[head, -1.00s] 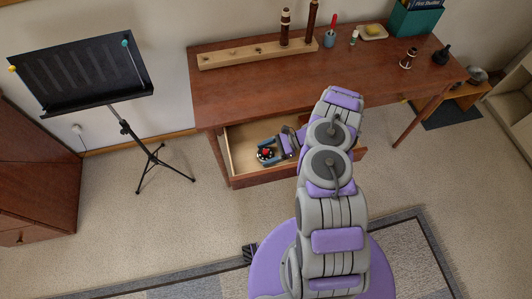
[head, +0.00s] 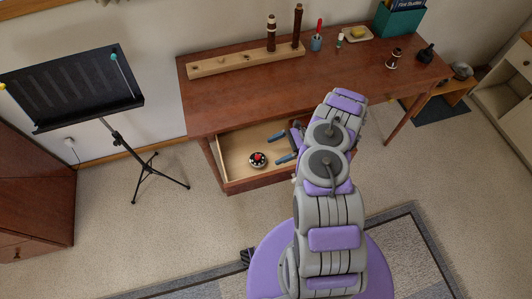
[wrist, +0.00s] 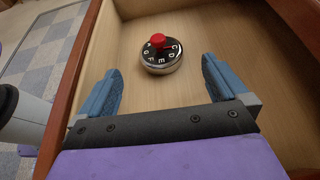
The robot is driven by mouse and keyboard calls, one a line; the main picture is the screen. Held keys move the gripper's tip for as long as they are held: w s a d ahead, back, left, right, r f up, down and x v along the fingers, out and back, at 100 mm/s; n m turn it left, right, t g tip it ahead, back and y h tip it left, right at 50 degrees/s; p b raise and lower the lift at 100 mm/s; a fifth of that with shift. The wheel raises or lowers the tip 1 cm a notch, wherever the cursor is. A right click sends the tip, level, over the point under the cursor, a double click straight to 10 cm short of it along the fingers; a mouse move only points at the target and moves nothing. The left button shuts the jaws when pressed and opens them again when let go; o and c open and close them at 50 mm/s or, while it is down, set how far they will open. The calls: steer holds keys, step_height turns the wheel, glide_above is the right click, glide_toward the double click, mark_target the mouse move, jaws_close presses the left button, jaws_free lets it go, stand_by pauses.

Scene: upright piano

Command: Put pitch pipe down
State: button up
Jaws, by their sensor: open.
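The pitch pipe (head: 257,159) is a small round black and silver disc with letters around its top and a red knob. It lies on the bare wooden floor of the open drawer (head: 235,141). The wrist view shows the pitch pipe (wrist: 161,56) beyond my fingertips, apart from both of them. My gripper (head: 281,148) is open and empty inside the drawer, to the right of the pitch pipe in the head view. Its two blue fingers (wrist: 160,82) are spread wide.
The wooden desk (head: 290,95) carries a wooden block (head: 245,61) with upright woodwind parts, a cup (head: 316,43) and a teal box (head: 398,20). A music stand (head: 75,85) stands at the left. The drawer floor around the pitch pipe is clear.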

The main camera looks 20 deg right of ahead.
steer(key=v, duration=0.3)
steer(key=shift+a, duration=0.1)
steer(key=shift+r, duration=0.3)
steer(key=a+r+n+g+h, duration=0.15)
steer(key=a+r+n, duration=0.35)
steer(key=r, duration=0.7)
steer(key=a+r+n+g+h, duration=0.1)
steer(key=a+r+n+g, duration=0.2)
steer(key=a+r, duration=0.6)
steer(key=s+a+r+n+h, duration=0.3)
steer(key=s+r+n+h, duration=0.15)
steer(key=s+r, duration=0.8)
steer(key=s+d+r+n+t+h, duration=0.1)
steer(key=s+d+r+n+h, duration=0.1)
steer(key=s, duration=0.8)
steer(key=s+d+r+n+t+h, duration=0.1)
steer(key=s+d+r+n+h, duration=0.2)
steer(key=s, duration=0.7)
steer(key=shift+d+r+t+h, duration=0.35)
steer(key=shift+d+r+h, duration=0.45)
steer(key=shift+d, duration=0.25)
steer(key=shift+n, duration=0.25)
steer(key=shift+c, duration=0.3)
